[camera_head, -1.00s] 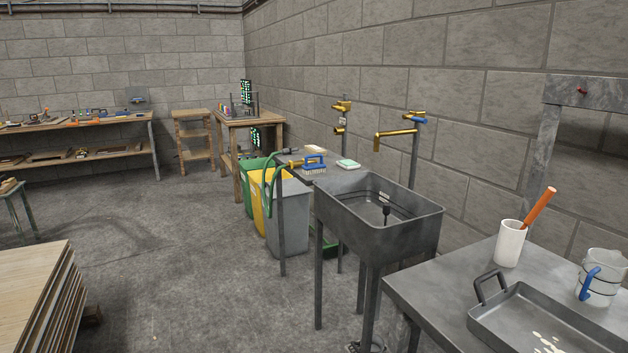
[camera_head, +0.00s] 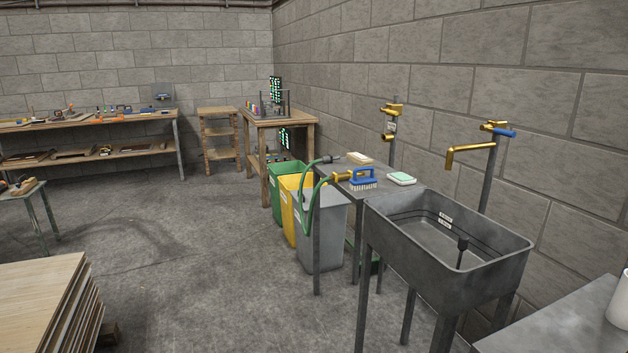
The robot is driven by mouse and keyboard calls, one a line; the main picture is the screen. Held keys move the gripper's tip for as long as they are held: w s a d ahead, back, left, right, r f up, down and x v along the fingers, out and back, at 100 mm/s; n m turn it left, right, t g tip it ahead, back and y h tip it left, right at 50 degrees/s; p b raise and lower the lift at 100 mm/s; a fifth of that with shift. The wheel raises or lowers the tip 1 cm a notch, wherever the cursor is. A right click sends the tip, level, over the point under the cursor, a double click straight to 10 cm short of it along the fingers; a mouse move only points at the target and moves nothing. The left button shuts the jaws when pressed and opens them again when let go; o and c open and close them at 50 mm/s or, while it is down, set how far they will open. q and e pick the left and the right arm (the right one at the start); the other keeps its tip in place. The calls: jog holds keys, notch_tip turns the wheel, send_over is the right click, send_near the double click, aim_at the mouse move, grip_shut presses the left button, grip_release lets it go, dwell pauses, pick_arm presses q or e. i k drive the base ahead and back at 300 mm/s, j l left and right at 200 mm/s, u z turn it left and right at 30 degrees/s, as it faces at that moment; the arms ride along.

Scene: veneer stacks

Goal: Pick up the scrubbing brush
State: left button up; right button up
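The scrubbing brush (camera_head: 362,179) has a blue handle and pale bristles. It lies on a small grey side table (camera_head: 335,178), left of the sink, with its bristles down. Neither of my grippers shows in the head view.
A deep grey sink (camera_head: 450,232) stands right of the side table. Green, yellow and grey bins (camera_head: 322,232) stand to the left. A veneer stack (camera_head: 45,300) is at the lower left and a metal table (camera_head: 560,330) at the lower right. The floor between is clear.

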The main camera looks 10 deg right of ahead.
aim_at(357, 183)
jog(key=i+j+u, duration=0.1)
jog(key=i, duration=0.55)
jog(key=i+j+u, duration=0.1)
jog(key=i, duration=0.6)
jog(key=i+z, duration=0.25)
jog(key=z, duration=0.15)
jog(key=i+j+z, duration=0.15)
jog(key=z, duration=0.2)
jog(key=i+j+z, duration=0.25)
jog(key=z, duration=0.15)
jog(key=i+j+z, duration=0.15)
jog(key=z, duration=0.25)
jog(key=i+j+z, duration=0.15)
jog(key=z, duration=0.2)
jog(key=j+z, duration=0.4)
jog(key=i+l, duration=0.05)
jog(key=l, duration=0.05)
